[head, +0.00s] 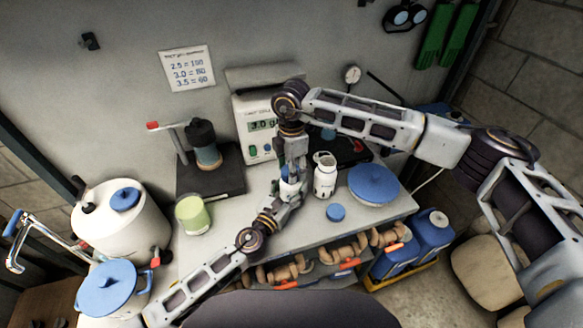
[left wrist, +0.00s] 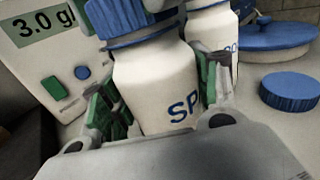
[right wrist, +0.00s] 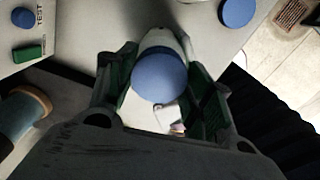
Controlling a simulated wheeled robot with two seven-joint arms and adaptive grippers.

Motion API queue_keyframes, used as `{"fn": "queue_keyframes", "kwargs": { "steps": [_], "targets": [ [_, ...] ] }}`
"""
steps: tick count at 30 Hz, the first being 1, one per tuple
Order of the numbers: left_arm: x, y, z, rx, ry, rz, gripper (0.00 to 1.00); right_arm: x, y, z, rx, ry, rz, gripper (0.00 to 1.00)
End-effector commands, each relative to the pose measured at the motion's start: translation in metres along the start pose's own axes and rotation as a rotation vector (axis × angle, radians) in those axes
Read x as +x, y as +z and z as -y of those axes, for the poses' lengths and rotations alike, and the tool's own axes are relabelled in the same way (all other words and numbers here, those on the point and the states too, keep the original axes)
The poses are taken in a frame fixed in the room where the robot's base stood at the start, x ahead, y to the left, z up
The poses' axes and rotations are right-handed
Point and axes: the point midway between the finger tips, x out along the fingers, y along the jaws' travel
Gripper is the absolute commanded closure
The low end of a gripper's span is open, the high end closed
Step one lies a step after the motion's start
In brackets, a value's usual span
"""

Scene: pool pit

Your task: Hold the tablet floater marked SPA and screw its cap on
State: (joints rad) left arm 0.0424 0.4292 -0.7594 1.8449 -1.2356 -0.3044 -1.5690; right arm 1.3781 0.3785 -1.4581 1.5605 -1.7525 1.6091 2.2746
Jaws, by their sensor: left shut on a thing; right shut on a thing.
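The white floater bottle marked "SP", the rest of its lettering hidden (left wrist: 155,85), stands upright between the fingers of my left gripper (left wrist: 155,105). In the head view it is mostly covered by my left gripper (head: 290,192). A blue cap (left wrist: 140,28) sits at the bottle's top; whether it is fully seated cannot be told. My right gripper (head: 291,165) comes down from above and is shut on this cap, which shows between its fingers in the right wrist view (right wrist: 158,77).
A second white bottle (head: 325,176) stands close to the right, with a loose blue cap (head: 336,212) in front of it. A blue-lidded round container (head: 374,184) is further right. A meter (head: 258,122) stands behind, and a green cup (head: 192,214) is at left.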

Motion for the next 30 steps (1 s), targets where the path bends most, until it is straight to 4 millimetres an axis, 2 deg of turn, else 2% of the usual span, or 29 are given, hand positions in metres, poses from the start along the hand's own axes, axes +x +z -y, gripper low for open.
{"fn": "queue_keyframes", "kwargs": {
  "steps": [21, 30],
  "targets": [
    [-0.0002, -0.0011, -0.0001, 0.0, 0.0, -0.002, 1.0, -0.0006, -0.0011, 0.0007, 0.575, 0.0, -0.001, 0.61],
    [-0.0003, -0.0011, -0.0001, 0.0, 0.0, -0.002, 1.0, -0.0007, -0.0011, 0.0007, 0.651, 0.001, 0.0, 0.61]
  ]
}}
